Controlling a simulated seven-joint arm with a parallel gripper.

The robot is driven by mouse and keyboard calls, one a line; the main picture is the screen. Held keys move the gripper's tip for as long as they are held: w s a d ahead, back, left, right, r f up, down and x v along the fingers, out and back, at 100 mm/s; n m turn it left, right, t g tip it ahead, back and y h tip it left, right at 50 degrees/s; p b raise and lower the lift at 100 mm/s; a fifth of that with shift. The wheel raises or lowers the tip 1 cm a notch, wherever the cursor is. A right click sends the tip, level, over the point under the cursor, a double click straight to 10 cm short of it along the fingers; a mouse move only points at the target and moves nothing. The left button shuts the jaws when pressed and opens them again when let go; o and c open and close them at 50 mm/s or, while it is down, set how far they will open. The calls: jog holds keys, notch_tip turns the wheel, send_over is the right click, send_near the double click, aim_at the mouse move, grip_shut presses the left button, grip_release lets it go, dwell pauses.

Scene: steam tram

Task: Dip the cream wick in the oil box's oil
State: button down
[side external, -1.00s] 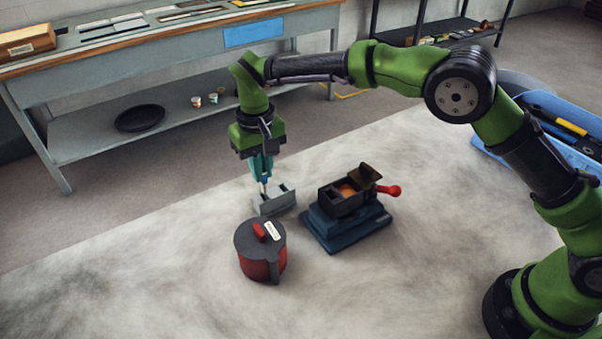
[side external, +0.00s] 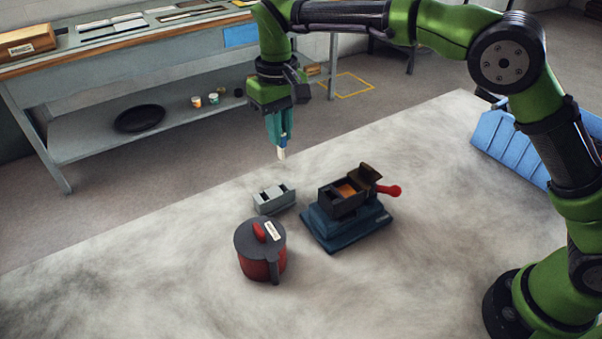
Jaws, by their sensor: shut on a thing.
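My gripper (side external: 281,143) is shut on the cream wick (side external: 282,154), a short pale piece whose lower end sticks out below the fingertips. It hangs in the air above and behind a small grey holder (side external: 274,198). The oil box (side external: 344,195) is a dark box with its lid tipped open, on a blue base (side external: 346,226). Orange-brown oil (side external: 346,190) shows in one of its compartments. A red-knobbed handle (side external: 390,191) sticks out at its right. The wick is up and to the left of the oil box, apart from it.
A red can with a dark lid (side external: 260,250) stands in front of the grey holder. A blue crate (side external: 511,145) is at the right. A grey workbench (side external: 130,50) runs along the back. The left of the pale work surface is clear.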

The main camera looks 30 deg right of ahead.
jog(key=s+d+r+n, duration=0.3)
jog(key=s+d+n, duration=0.2)
jog(key=s+n, duration=0.15)
jog(key=s+d+f+n, duration=0.3)
jog(key=s+f+n, duration=0.1)
jog(key=n, duration=0.6)
jog(key=shift+s+f, duration=0.2)
jog(key=shift+f, duration=0.25)
jog(key=shift+f, duration=2.75)
dwell(3.2)
